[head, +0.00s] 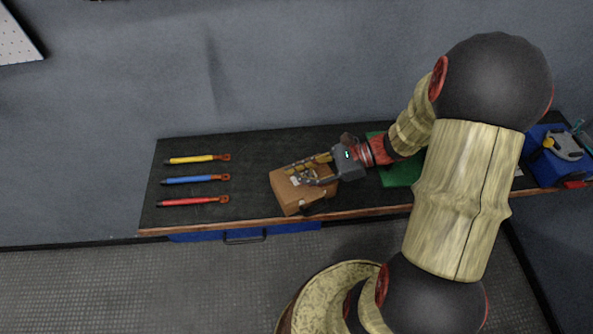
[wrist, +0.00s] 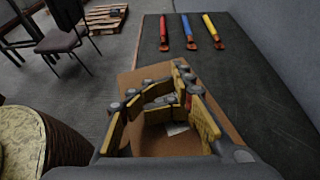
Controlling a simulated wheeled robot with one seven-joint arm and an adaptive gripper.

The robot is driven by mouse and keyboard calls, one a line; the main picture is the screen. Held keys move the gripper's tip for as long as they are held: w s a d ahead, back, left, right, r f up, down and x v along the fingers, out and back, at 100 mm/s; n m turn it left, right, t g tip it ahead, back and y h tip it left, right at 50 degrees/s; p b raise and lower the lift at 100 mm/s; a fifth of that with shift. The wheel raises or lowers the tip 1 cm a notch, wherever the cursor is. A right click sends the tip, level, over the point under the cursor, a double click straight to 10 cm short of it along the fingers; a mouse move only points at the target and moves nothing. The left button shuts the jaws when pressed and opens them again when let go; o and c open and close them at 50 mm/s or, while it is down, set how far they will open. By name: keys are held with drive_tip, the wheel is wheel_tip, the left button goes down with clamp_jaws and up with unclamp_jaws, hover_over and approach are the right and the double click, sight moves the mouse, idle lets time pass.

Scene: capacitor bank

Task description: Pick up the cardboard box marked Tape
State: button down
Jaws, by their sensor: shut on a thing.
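The brown cardboard box (head: 292,196) sits at the front edge of the dark workbench in the head view, slightly turned. My gripper (head: 310,170) reaches over it from the right, its fingers across the box's top. In the wrist view the box (wrist: 130,84) lies under and around my gripper (wrist: 160,100). The yellow-padded fingers are close together over a small pale patch on the box's top. My gripper is shut on the box. The fingers hide part of the top, and I cannot read any marking. I cannot tell whether the box is clear of the bench.
Yellow (head: 195,159), blue (head: 195,180) and red (head: 193,201) cable-like tools lie left of the box on the bench (head: 250,150). A green mat (head: 400,174) lies under my arm. A blue container (head: 555,172) stands far right. The wall is close behind.

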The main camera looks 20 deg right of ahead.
drive_tip(key=s+a+r+p, duration=0.3)
drive_tip(key=s+r, duration=0.4)
drive_tip(key=s, duration=0.3)
drive_tip(key=shift+s+a, duration=0.15)
drive_tip(key=shift+a, duration=0.15)
drive_tip(key=c, duration=0.7)
unclamp_jaws()
drive_tip(key=shift+o, duration=0.9)
